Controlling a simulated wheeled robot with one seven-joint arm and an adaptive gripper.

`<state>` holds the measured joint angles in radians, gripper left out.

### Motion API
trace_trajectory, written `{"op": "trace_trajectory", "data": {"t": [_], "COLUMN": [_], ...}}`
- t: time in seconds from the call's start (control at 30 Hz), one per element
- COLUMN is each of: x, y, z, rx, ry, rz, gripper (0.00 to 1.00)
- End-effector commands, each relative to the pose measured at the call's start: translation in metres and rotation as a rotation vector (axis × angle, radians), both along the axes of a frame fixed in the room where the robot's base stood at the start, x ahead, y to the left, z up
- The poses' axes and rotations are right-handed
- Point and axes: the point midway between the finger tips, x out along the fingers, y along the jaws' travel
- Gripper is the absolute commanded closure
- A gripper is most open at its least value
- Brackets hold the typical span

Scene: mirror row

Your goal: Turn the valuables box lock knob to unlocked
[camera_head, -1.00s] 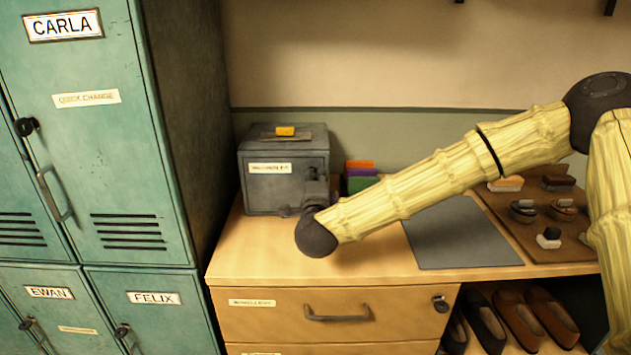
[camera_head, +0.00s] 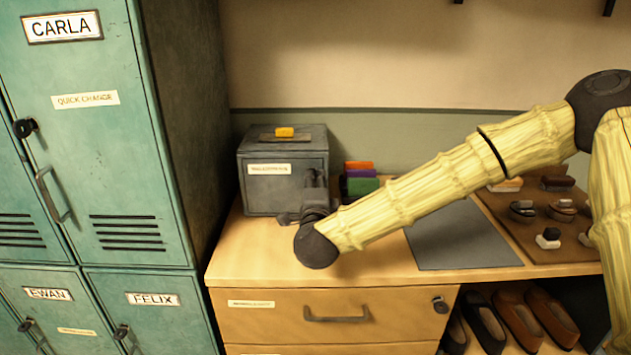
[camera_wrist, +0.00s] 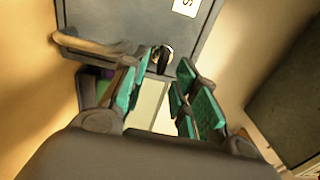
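The valuables box (camera_head: 275,190) is a dark grey metal box with a white label on its front, standing on the wooden counter. Its lock knob (camera_wrist: 161,58) is a small black knob on a pale round plate, seen in the wrist view near the box's edge. My gripper (camera_wrist: 157,88) is open, with its green-padded fingers spread below and to either side of the knob. The fingers look apart from the knob, with nothing between them. In the head view my wrist and gripper (camera_head: 305,207) are in front of the box's lower right corner and hide the knob.
A yellow item (camera_head: 284,132) lies on top of the box. Coloured upright items (camera_head: 361,180) stand to its right. A grey mat (camera_head: 460,235) and a brown board with brushes (camera_head: 545,228) lie farther right. Teal lockers (camera_head: 110,190) stand close on the left.

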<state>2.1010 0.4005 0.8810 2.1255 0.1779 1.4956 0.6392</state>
Motion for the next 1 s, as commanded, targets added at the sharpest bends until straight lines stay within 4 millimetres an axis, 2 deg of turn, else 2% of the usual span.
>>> {"op": "trace_trajectory", "data": {"t": [0.3,0.5,0.7,1.0], "x": [-0.059,-0.084,-0.094,-0.095], "y": [0.000,0.000,0.000,0.000], "z": [-0.001,-0.001,0.000,0.000], "rx": [0.000,0.000,0.000,0.000], "ry": [0.002,0.002,0.000,0.001], "rz": [0.002,0.001,0.000,0.000], "gripper": [0.71,0.71,0.71,0.71]}}
